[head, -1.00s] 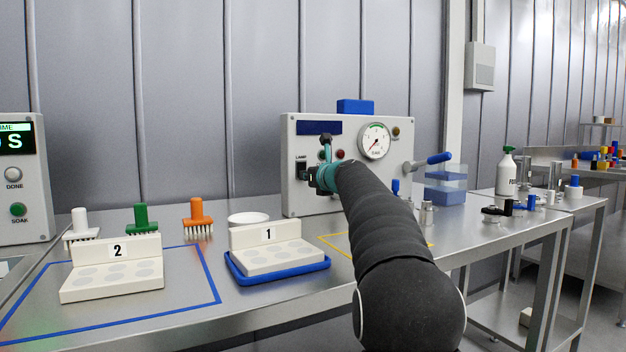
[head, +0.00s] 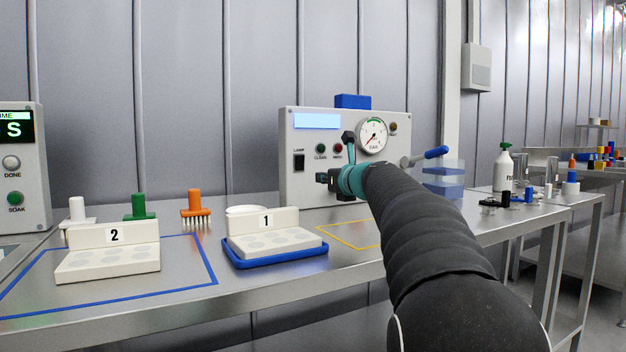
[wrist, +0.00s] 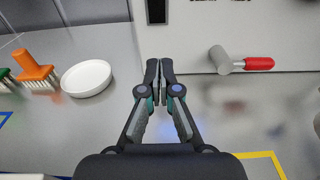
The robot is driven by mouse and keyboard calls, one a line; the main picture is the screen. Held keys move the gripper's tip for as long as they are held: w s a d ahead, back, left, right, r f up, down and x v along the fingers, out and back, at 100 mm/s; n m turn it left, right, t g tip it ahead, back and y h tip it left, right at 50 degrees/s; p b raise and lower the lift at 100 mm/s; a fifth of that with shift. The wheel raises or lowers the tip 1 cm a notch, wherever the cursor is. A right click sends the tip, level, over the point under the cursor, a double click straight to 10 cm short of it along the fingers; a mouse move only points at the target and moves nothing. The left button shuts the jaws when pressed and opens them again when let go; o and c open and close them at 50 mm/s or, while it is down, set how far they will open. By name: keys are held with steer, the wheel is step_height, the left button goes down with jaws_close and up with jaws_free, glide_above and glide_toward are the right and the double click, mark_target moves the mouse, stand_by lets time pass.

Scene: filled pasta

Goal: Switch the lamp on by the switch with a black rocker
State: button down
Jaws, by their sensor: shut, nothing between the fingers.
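The switch with a black rocker (head: 299,161) sits under the label LAMP at the left of the grey control panel (head: 289,190). It also shows at the top edge of the wrist view (wrist: 157,11). The wide window above it (head: 317,121) glows pale blue. My gripper (head: 321,178) is in front of the panel, below and to the right of the rocker, apart from it. In the wrist view its two fingers (wrist: 160,66) are together with nothing between them.
A gauge (head: 372,135) and small buttons are on the panel. A red-handled lever (wrist: 240,62) is right of my fingers. A white dish (wrist: 86,78) and an orange brush (wrist: 33,68) stand left. Two numbered trays are on the bench's front left.

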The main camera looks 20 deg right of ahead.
steer(key=s, duration=0.3)
steer(key=shift+s+d+f, duration=0.1)
steer(key=shift+s+f, duration=0.1)
steer(key=shift+s, duration=0.1)
